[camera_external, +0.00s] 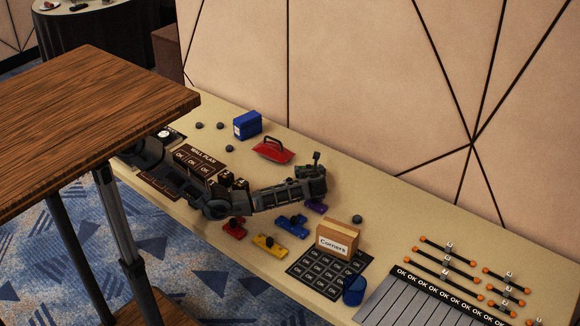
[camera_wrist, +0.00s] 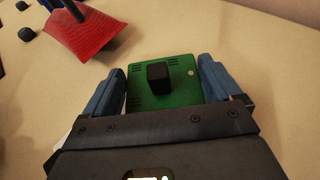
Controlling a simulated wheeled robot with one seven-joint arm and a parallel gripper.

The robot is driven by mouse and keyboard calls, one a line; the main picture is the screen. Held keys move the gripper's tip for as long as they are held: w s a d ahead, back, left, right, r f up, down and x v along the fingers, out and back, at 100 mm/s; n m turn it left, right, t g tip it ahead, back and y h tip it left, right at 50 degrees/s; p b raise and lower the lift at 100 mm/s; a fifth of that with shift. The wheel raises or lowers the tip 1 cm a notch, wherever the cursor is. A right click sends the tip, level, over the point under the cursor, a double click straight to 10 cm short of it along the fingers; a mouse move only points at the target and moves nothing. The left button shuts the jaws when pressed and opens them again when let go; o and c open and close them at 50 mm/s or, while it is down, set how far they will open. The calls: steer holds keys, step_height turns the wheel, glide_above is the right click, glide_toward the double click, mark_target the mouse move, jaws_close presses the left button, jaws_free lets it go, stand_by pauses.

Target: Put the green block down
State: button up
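The green block (camera_wrist: 178,90), a flat green plate with a black knob on top, sits between the two blue-grey fingers of my gripper (camera_wrist: 162,68) in the wrist view. The fingers meet its left and right edges, so my gripper is shut on it. In the external view my gripper (camera_external: 316,176) reaches right over the beige table, and the green block there is mostly hidden by dark gripper parts. I cannot tell whether its underside touches the table.
A red block with a black handle (camera_external: 273,151) and a blue box (camera_external: 247,125) stand behind my arm. Red (camera_external: 234,228), yellow (camera_external: 270,246), blue (camera_external: 292,226) and purple (camera_external: 316,207) pieces lie in front. A cardboard box (camera_external: 338,238) stands on the right by a dark grid mat (camera_external: 310,271).

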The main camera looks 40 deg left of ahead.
steer(key=shift+o, duration=0.7)
steer(key=shift+s+d+r, duration=0.1)
steer(key=shift+d+r, duration=0.05)
steer(key=shift+r, duration=0.05)
steer(key=v, duration=0.4)
steer(key=shift+d+r+p, duration=0.1)
steer(key=shift+r+p, duration=0.05)
steer(key=shift+p, duration=0.2)
step_height(320, 180, up, 7)
steer(key=p, duration=0.1)
steer(key=shift+s, duration=0.25)
